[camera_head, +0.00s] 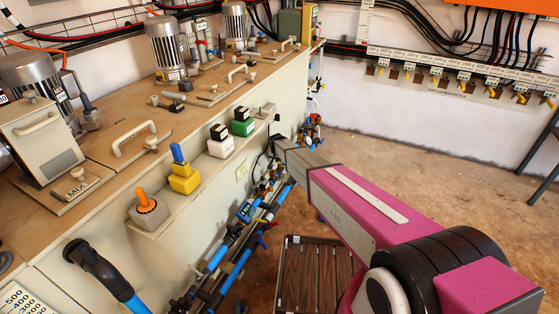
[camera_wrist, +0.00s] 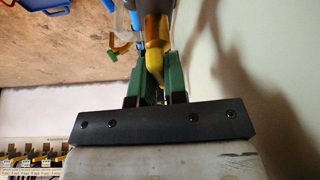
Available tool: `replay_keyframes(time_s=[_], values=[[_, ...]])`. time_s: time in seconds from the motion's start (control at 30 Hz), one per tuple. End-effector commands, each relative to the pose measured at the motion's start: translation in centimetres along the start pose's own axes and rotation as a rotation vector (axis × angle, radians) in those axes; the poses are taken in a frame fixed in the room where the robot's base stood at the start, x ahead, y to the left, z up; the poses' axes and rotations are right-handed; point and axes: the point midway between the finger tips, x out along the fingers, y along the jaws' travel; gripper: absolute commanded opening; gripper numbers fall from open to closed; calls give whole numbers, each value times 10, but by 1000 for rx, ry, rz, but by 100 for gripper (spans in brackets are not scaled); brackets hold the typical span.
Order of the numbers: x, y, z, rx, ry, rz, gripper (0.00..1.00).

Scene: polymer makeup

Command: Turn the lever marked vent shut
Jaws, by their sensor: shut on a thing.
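In the wrist view, my gripper (camera_wrist: 157,82) has its two green fingers closed on a yellow lever (camera_wrist: 155,60). An orange-brown round part (camera_wrist: 155,26) lies just beyond the lever. I cannot read a vent mark on it. In the head view, my arm reaches toward the pipes along the side of the beige machine, and its grey end (camera_head: 296,158) hides the lever and the fingertips.
A slatted wooden platform (camera_head: 315,275) lies on the floor. The floor at right (camera_head: 400,165) is clear.

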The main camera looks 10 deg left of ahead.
Motion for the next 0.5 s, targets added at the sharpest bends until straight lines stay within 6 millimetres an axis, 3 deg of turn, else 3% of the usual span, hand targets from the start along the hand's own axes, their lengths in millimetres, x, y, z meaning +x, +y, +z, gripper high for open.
replay_keyframes(time_s=[0.5], values=[[0, 0, 1, 189, -4, 79, 0]])
